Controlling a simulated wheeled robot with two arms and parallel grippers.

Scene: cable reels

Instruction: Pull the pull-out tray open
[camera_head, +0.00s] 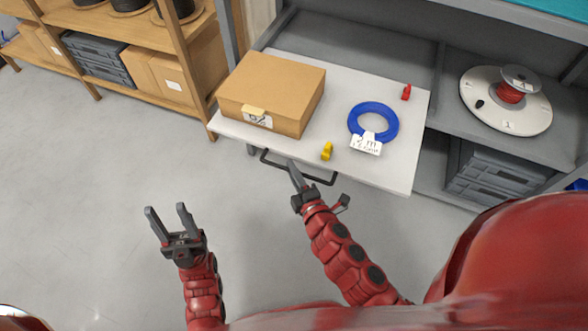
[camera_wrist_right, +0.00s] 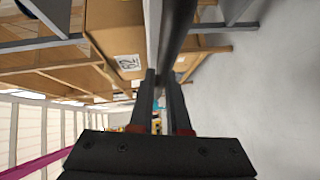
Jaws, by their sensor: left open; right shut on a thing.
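The white pull-out tray (camera_head: 395,174) sticks out from the grey shelf unit. A dark bar handle (camera_head: 322,181) runs along its front edge. My right gripper (camera_head: 294,172) is shut on the handle near its middle; in the right wrist view the fingers (camera_wrist_right: 163,95) close around the dark handle bar (camera_wrist_right: 176,30). My left gripper (camera_head: 168,216) is open and empty above the floor, left of the tray and apart from it. On the tray are a cardboard box (camera_head: 272,88), a blue cable coil (camera_head: 388,119) with a label, a yellow piece (camera_head: 327,151) and a red piece (camera_head: 406,92).
A white reel with red cable (camera_head: 507,101) lies on the shelf to the right, above grey crates (camera_head: 497,176). A wooden rack (camera_head: 127,28) with boxes stands at the back left. The grey floor (camera_head: 80,180) in front is clear.

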